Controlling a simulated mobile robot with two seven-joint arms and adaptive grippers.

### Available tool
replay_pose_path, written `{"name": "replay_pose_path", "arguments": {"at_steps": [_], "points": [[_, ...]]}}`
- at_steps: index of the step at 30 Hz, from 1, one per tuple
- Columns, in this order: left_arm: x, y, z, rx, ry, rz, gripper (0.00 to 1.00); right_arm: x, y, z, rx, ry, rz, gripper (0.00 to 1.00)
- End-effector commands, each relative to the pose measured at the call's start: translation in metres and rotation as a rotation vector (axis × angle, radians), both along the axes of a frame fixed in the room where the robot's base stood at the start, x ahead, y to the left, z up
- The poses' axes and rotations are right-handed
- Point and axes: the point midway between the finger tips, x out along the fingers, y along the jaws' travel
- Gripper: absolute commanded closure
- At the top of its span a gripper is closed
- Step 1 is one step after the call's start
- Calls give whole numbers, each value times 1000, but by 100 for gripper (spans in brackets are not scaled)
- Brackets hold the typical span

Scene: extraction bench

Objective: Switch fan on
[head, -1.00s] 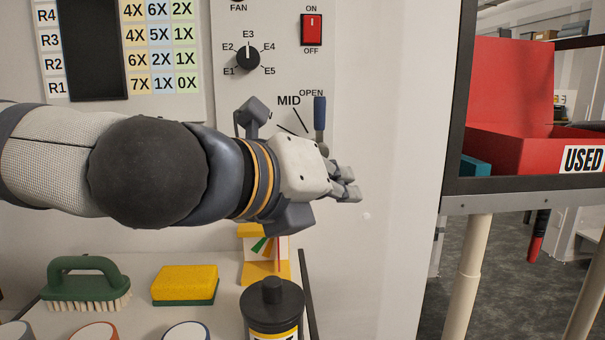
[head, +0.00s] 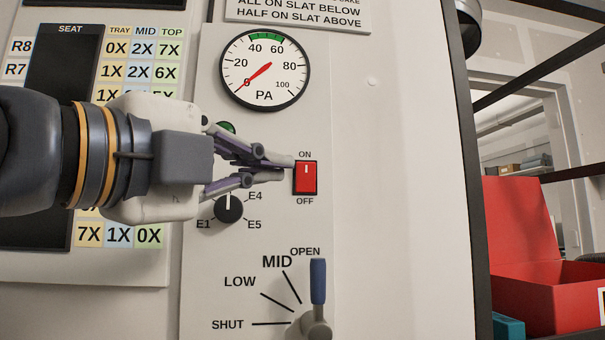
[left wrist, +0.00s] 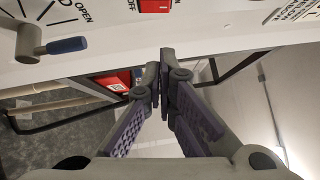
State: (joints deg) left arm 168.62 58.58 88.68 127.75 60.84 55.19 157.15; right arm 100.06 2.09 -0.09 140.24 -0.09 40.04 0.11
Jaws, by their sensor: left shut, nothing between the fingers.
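The fan switch is a red rocker (head: 305,178) in a black frame, marked ON above and OFF below. It also shows at the top edge of the left wrist view (left wrist: 155,6). A white mark shows on its upper half. My left gripper (head: 288,163) is shut and empty, with its fingertips at the upper left edge of the switch. I cannot tell whether they touch it. In the left wrist view its fingertips (left wrist: 165,55) are together just below the switch. My right gripper is not in view.
The PA gauge (head: 264,69) above reads near 0. A selector knob (head: 229,208) and a partly hidden green lamp (head: 226,128) are close to my left gripper. A blue-handled lever (head: 318,283) points to OPEN below. A red box (head: 525,240) stands at right.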

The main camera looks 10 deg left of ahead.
Motion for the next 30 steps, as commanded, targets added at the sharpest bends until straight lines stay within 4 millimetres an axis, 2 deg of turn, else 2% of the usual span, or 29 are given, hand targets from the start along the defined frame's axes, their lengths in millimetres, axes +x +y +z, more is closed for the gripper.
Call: {"name": "replay_pose_path", "arguments": {"at_steps": [3,11,15,21,30], "points": [[25,-11,1,3,4,0,100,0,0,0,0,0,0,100],[75,-32,9,3,1,1,100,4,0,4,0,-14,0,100],[94,-21,16,1,-4,1,100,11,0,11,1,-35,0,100],[108,-15,16,1,-2,0,100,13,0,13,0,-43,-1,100],[109,-15,14,2,0,0,100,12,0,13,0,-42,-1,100]]}}
